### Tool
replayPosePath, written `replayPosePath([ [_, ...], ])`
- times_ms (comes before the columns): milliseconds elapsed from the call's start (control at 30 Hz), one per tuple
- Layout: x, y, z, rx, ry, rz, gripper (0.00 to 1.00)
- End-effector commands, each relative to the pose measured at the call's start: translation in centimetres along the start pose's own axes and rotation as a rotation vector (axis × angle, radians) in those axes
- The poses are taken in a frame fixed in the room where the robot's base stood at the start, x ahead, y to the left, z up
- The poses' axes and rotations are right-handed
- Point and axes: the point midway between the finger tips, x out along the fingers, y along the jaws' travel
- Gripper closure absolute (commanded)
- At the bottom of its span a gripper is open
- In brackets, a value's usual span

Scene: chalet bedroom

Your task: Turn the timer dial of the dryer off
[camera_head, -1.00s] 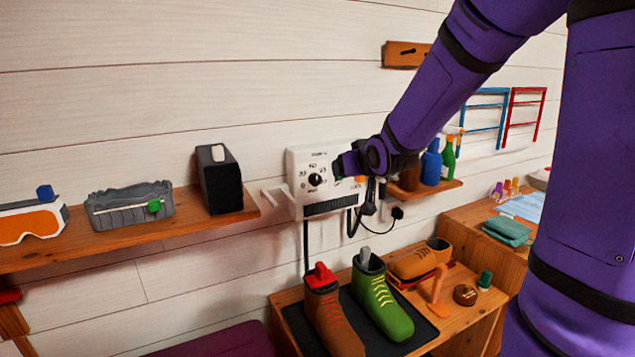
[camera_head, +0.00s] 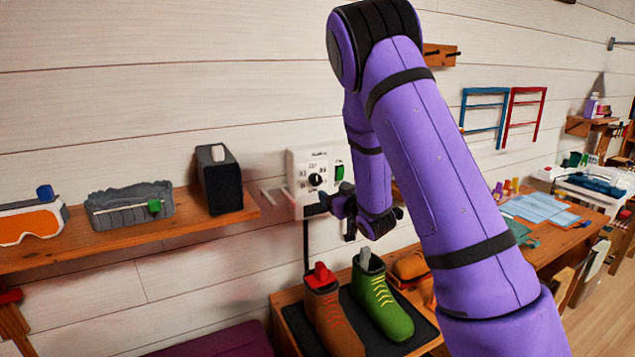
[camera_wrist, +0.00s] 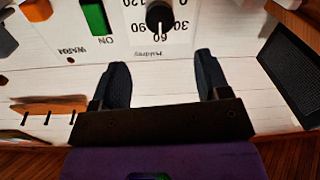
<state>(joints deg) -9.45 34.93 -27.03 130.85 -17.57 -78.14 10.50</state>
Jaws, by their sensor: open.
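The dryer (camera_head: 300,160) is a white box on the wall with a black round timer dial (camera_head: 315,180), numbers printed around it. A green switch (camera_head: 340,173) sits right of the dial. The wrist view shows the dryer face upside down, with the dial (camera_wrist: 160,17) near the top edge and the green switch (camera_wrist: 94,17) labelled ON. A white mark on the dial lies close to the 60. My gripper (camera_head: 316,208) is just below the dial. In the wrist view my gripper (camera_wrist: 163,68) has its fingers apart and empty, with the dial beyond the gap, not between the fingertips.
A wooden shelf (camera_head: 150,225) with a black box (camera_head: 220,180) and goggles (camera_head: 30,220) is at left. Below, a brown boot (camera_head: 330,315) and green boot (camera_head: 383,305) stand on a dark mat (camera_head: 300,325). My arm covers part of the right side.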

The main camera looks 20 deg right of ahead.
Motion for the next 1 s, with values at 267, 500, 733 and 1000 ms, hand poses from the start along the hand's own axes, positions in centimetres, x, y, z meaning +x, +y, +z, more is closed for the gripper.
replayPosePath([
  [267,4.3,-0.1,0.0,-0.002,0.000,-0.001,0.31],
  [500,8.2,0.0,-0.1,-0.001,0.001,0.000,0.31],
  [733,10.0,0.0,-0.1,0.000,-0.001,0.000,0.31],
  [1000,10.2,0.0,-0.1,0.000,0.000,0.001,0.31],
])
